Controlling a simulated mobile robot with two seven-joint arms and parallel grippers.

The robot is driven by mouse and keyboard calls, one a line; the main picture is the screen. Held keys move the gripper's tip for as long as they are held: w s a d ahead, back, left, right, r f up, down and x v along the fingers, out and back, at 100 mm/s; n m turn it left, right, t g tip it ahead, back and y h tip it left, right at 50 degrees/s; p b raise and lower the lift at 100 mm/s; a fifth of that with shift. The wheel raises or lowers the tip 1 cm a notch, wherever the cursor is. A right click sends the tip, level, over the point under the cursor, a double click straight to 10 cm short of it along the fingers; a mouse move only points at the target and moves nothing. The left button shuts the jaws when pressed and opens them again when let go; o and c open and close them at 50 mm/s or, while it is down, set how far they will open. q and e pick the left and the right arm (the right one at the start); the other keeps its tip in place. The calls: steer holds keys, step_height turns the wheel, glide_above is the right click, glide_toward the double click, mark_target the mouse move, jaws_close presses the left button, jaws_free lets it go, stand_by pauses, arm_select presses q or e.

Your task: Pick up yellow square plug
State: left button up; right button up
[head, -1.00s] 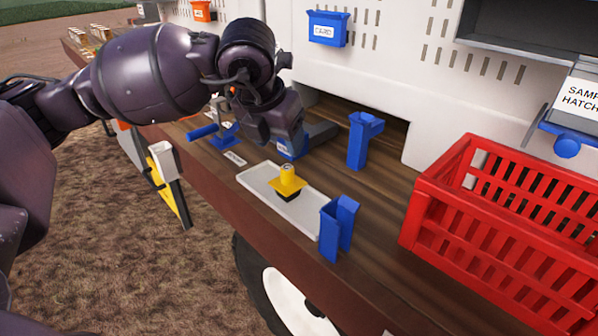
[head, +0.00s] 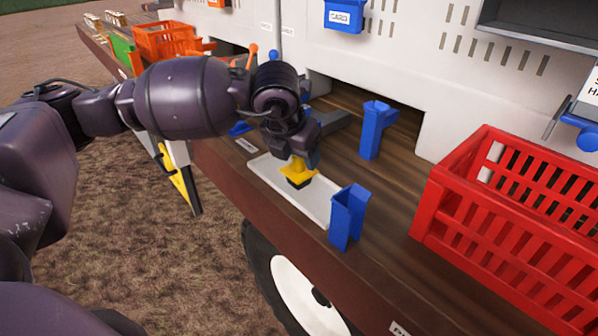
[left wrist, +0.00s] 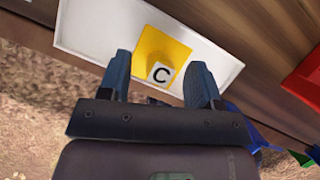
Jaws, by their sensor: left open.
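The yellow square plug (head: 299,174) stands on a white tray (head: 316,202) on the wooden bench, with a dark part under its yellow flange. In the left wrist view the plug (left wrist: 163,48) shows a white top with a black letter C. My left gripper (head: 302,158) is over the plug and hides its upper part in the head view. In the left wrist view the fingers of my left gripper (left wrist: 158,78) are apart, one on each side of the plug's lettered top. My right gripper is not in view.
A blue holder (head: 348,215) stands at the tray's right end, and another blue holder (head: 375,130) stands behind. A red crate (head: 510,215) is on the right. The bench's front edge drops to soil. A white panel wall (head: 420,60) rises behind.

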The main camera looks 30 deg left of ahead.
arm_select(q)
steer(key=shift+w+f, duration=0.25)
steer(key=shift+f, duration=0.3)
steer(key=shift+c, duration=0.3)
steer(key=c, duration=1)
steer(key=shift+o, duration=0.2)
steer(key=shift+r, duration=0.1)
